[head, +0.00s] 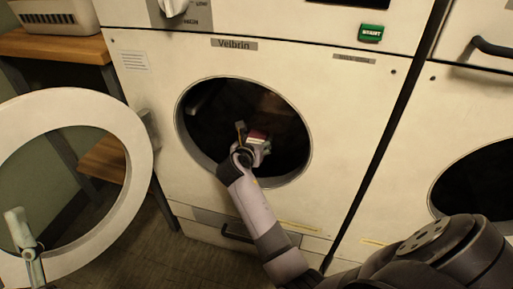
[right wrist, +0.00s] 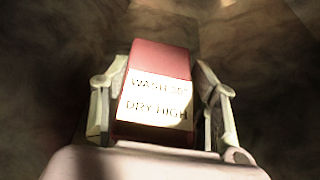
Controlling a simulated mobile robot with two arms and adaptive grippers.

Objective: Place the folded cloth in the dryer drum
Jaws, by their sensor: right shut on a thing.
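The folded cloth (head: 257,135) is a small red block with a white label. In the right wrist view the cloth (right wrist: 160,58) stands between both fingers, and its label reads "WASH" and "DRY HIGH". My right gripper (head: 252,147) is shut on it. In the head view the gripper and cloth are at the round opening of the dryer drum (head: 287,150), seen against its dark inside. Brownish drum walls surround them in the right wrist view. How far they are above the drum floor cannot be told.
The round dryer door (head: 137,150) stands open at the left. A second machine (head: 470,110) with a dark round opening is at the right. A wooden shelf (head: 55,46) stands at the back left. The drum's rim (head: 309,150) surrounds my forearm's way in.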

